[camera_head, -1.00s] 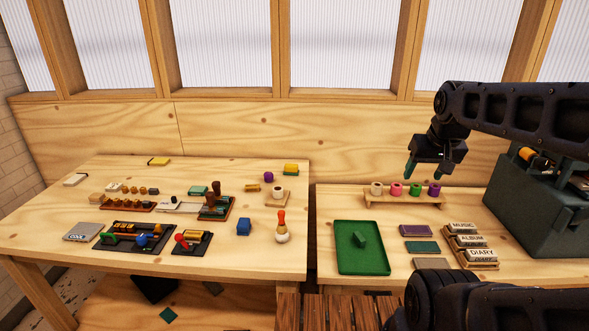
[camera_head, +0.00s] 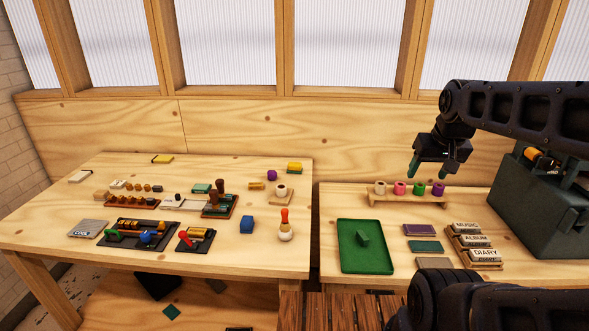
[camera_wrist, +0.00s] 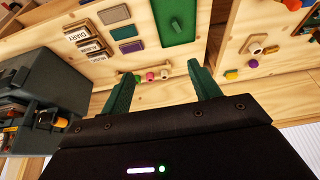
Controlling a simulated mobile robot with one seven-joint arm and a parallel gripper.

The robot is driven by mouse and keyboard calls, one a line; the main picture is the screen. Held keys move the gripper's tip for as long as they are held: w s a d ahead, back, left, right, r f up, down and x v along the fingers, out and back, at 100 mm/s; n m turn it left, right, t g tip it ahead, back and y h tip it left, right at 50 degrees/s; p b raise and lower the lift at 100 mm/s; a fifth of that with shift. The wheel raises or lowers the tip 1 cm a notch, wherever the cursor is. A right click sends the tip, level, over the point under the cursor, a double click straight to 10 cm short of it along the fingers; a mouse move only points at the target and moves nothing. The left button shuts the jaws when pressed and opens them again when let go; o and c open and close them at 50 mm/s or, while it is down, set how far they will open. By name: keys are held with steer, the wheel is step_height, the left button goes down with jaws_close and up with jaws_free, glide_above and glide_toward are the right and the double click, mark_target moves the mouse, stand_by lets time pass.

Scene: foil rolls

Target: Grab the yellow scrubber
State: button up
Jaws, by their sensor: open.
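A small yellow block with a darker underside, which looks like the yellow scrubber (camera_head: 294,167), lies at the back right corner of the left table (camera_head: 285,261). In the wrist view a yellow piece that seems to be the same scrubber (camera_wrist: 231,74) shows right of the fingers. My gripper (camera_head: 428,170) is up and to the right of it, over the back of the right table, near the rack of coloured rolls. Its two green fingers (camera_wrist: 162,76) are apart with nothing held between them.
The roll rack (camera_head: 408,201) is below my gripper. A dark green toolbox (camera_head: 535,205) stands at right. A gap separates the tables.

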steer(key=shift+w, duration=0.1)
steer(key=w+a+r+n+g, duration=0.1)
steer(key=w+a+r+n, duration=0.15)
steer(key=w, duration=0.55)
steer(key=w+a+r+n, duration=0.2)
steer(key=w+r, duration=0.2)
steer(key=w, duration=0.3)
steer(key=n+g, duration=0.4)
steer(key=n, duration=0.9)
glide_above(295, 163)
step_height(295, 163, down, 26)
steer(key=f, duration=1)
steer(key=shift+s+f, duration=0.2)
steer(key=shift+f, duration=0.15)
steer(key=c, duration=1.1)
